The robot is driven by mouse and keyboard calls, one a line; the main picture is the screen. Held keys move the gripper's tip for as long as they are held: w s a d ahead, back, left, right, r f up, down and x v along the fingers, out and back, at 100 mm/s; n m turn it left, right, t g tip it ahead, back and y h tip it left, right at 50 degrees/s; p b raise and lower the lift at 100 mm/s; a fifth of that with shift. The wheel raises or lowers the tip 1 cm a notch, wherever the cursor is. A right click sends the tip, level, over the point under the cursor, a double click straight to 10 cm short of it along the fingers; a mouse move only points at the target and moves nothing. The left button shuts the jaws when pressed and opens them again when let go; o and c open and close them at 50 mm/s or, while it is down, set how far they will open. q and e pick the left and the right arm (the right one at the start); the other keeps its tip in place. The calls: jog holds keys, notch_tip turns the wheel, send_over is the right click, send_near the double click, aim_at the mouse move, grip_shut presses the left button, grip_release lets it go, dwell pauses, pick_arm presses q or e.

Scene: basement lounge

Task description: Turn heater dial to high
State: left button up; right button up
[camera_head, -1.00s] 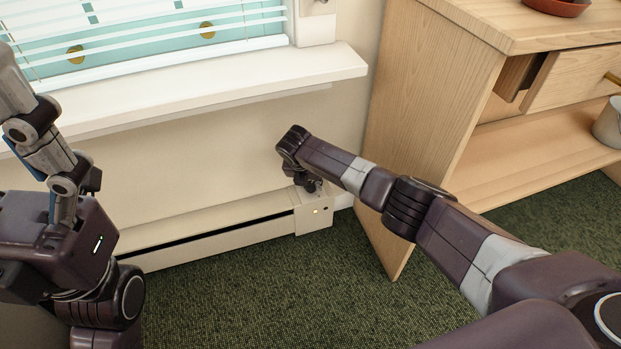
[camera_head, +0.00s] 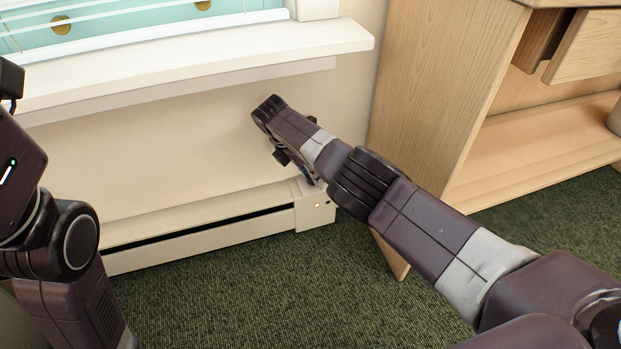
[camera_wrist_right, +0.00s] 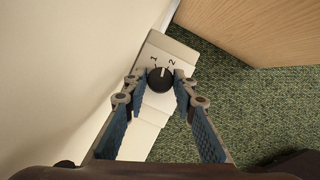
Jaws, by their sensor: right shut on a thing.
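The heater (camera_head: 190,222) is a long cream baseboard unit low on the wall, with a dark slot along its front. Its end box (camera_head: 315,212) is at the right; the dial is hidden there in the head view. In the right wrist view the dial (camera_wrist_right: 159,82) is a round black knob on the pale end box, with a white mark pointing between the printed "1" and "2". My right gripper (camera_wrist_right: 161,87) is shut on the dial, one blue-padded finger on each side. In the head view my left arm is at the left edge, its gripper out of frame.
A window sill (camera_head: 200,72) juts out above the heater. A wooden cabinet (camera_head: 440,110) with an open shelf stands close to the right of the end box. Green carpet (camera_head: 220,290) in front of the heater is clear.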

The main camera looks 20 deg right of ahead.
jog(key=shift+d, duration=0.1)
dwell(0.4)
jog(key=o, duration=1.2)
jog(key=shift+c, duration=0.2)
jog(key=w+v, duration=0.1)
jog(key=v, duration=0.6)
jog(key=shift+s+r, duration=0.25)
jog(key=shift+s, duration=0.25)
